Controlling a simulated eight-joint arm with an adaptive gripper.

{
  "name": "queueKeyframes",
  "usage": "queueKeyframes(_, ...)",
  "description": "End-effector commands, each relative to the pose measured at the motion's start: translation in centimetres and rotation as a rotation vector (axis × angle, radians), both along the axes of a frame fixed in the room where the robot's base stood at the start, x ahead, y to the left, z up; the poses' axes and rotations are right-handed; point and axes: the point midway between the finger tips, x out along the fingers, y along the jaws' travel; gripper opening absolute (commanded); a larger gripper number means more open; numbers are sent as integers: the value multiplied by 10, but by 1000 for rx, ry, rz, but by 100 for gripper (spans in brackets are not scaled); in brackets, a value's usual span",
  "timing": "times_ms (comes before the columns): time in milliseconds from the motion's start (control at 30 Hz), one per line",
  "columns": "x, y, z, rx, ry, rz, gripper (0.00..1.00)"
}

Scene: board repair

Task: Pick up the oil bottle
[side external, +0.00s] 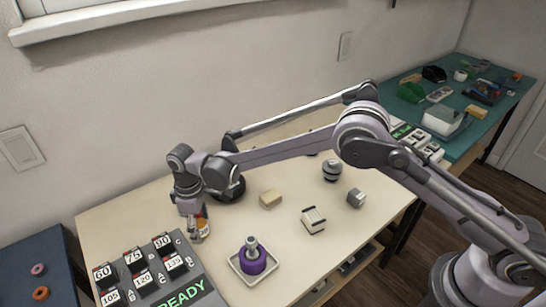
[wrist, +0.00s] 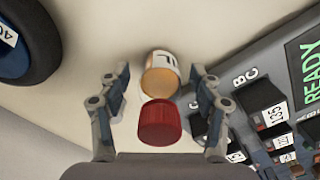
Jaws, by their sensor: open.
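The oil bottle (wrist: 160,122) has a red cap and an amber body with a white label. In the wrist view its cap points toward the camera and it sits between the two fingers of my gripper (wrist: 161,88). The fingers are open, with a visible gap on each side of the bottle. In the side view the bottle (side external: 204,230) stands near the left part of the pale table, partly hidden by my gripper (side external: 191,210), which points down over it.
A panel (side external: 187,292) reading READY, with several numbered black blocks, is close by at the front left. A black wheel (wrist: 22,40) lies behind the gripper. A purple-based item (side external: 252,262) sits in a square tray. Small blocks (side external: 314,220) stand on the table (side external: 290,170).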

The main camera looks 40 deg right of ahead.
Motion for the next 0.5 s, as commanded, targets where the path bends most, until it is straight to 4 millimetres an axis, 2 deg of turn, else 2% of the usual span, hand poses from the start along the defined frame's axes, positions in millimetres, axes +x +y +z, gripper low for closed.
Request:
queueKeyframes(133, 0, 0, 0, 0, 0, 0, 65)
queueKeyframes(333, 0, 0, 0, 0, 0, 0, 7)
queueKeyframes(367, 0, 0, 0, 0, 0, 0, 4)
queueKeyframes(500, 0, 0, 0, 0, 0, 0, 4)
